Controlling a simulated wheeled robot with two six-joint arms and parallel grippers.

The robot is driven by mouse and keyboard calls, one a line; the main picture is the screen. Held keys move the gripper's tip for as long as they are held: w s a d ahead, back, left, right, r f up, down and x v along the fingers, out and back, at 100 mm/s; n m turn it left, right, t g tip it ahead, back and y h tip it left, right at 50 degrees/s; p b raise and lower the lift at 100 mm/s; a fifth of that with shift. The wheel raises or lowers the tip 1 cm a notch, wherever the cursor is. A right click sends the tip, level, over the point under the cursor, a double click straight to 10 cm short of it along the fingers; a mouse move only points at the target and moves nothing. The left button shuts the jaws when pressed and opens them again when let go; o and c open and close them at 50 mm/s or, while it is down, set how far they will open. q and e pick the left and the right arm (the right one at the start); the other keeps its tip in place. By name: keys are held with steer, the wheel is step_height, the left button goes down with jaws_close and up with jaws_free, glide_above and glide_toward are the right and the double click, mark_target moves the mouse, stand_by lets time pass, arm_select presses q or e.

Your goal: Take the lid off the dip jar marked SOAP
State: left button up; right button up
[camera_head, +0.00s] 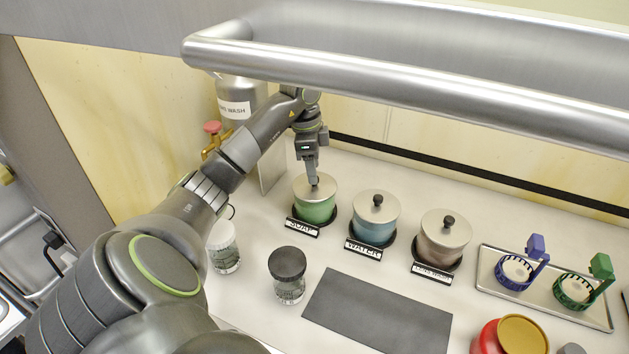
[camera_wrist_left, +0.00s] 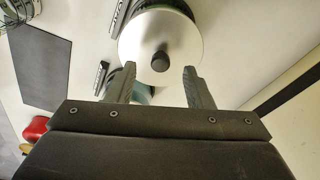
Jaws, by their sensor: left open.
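The SOAP jar (camera_head: 315,210) is green, with a round metal lid (camera_head: 325,187) seated on it and a SOAP label at its front. My left gripper (camera_head: 312,178) is just above this lid in the head view and hides the knob there. In the left wrist view, a metal lid (camera_wrist_left: 160,30) with a dark round knob (camera_wrist_left: 160,62) lies ahead of the open fingers of the left gripper (camera_wrist_left: 155,82). The knob lies near the line between the fingertips; I cannot tell whether a finger touches it. My right gripper is not in view.
A blue WATER jar (camera_head: 374,230) and a brownish jar (camera_head: 441,252), both lidded, stand to the right. A tray (camera_head: 603,318) holds blue and green holders. A dark mat (camera_head: 378,314) and two small jars lie in front. A metal bar (camera_head: 400,75) crosses above.

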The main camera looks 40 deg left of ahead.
arm_select(q)
step_height(320, 180, down, 2)
steer(key=shift+w+d+f+b, duration=0.15)
steer(key=shift+f+b, duration=0.1)
steer(key=shift+b, duration=0.4)
steer(key=shift+r, duration=0.1)
steer(key=shift+c, duration=0.8)
jaws_close()
steer(key=shift+r, duration=0.15)
